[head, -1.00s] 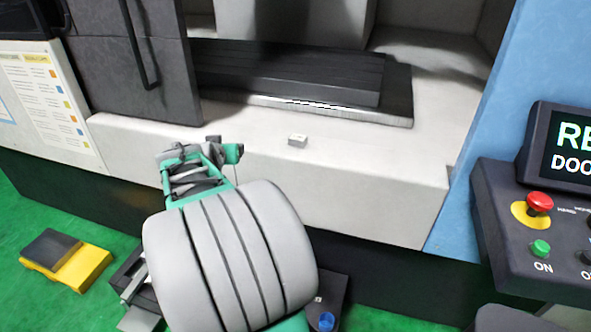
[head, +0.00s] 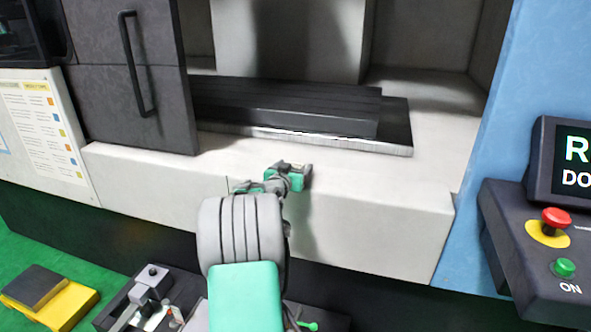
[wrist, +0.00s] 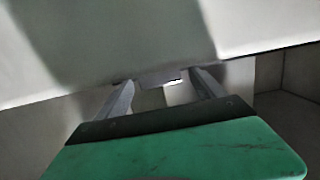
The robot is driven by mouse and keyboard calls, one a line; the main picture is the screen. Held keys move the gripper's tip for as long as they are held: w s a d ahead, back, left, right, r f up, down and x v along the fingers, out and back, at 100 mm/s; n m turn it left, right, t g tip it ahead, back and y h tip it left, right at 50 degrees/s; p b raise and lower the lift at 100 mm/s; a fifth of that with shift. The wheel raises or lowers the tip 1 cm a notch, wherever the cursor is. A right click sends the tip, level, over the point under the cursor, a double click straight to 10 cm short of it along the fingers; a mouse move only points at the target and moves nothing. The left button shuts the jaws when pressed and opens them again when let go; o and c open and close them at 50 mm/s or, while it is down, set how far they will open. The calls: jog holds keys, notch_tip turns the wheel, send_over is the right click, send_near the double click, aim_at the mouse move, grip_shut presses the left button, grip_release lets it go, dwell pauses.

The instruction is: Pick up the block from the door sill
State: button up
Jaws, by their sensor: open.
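The small pale block is not clearly visible in the head view now; my gripper covers the part of the pale door sill (head: 380,190) where it lay. My gripper (head: 294,168) is low over the sill's front part, its fingers pointing toward the machine. In the wrist view my gripper (wrist: 160,80) has its two fingers apart. A small grey shape with a bright white patch, probably the block (wrist: 160,77), shows between the fingertips. I cannot tell whether the fingers touch it.
A dark slab (head: 290,105) lies behind the sill inside the machine. A dark door panel (head: 130,80) with a handle stands at left. A control panel (head: 545,245) with red and green buttons is at right. The sill's right part is clear.

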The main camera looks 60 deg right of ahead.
jog(key=shift+c, duration=0.3)
grip_shut()
dwell(0.5)
jog(key=shift+r, duration=0.1)
